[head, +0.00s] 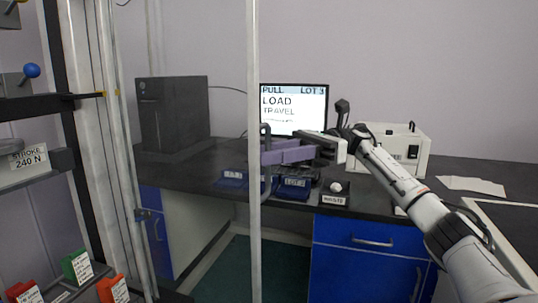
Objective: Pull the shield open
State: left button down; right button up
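The shield is a clear panel with a pale upright edge bar (254,230), standing left of centre in the head view. A grey bow handle (266,190) sits beside that bar. My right gripper (274,156) reaches in from the right, with its purple-grey fingers at the middle of the handle and covering part of it. Whether the fingers are closed on the handle or only around it, I cannot tell. My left gripper is out of view.
The machine frame (90,130) stands at the left, with a blue knob and coloured blocks.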

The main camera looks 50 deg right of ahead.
jog(key=p+v, duration=0.1)
jog(key=v, duration=0.6)
jog(key=shift+d, duration=0.25)
jog(key=shift+s, duration=0.1)
dwell(0.4)
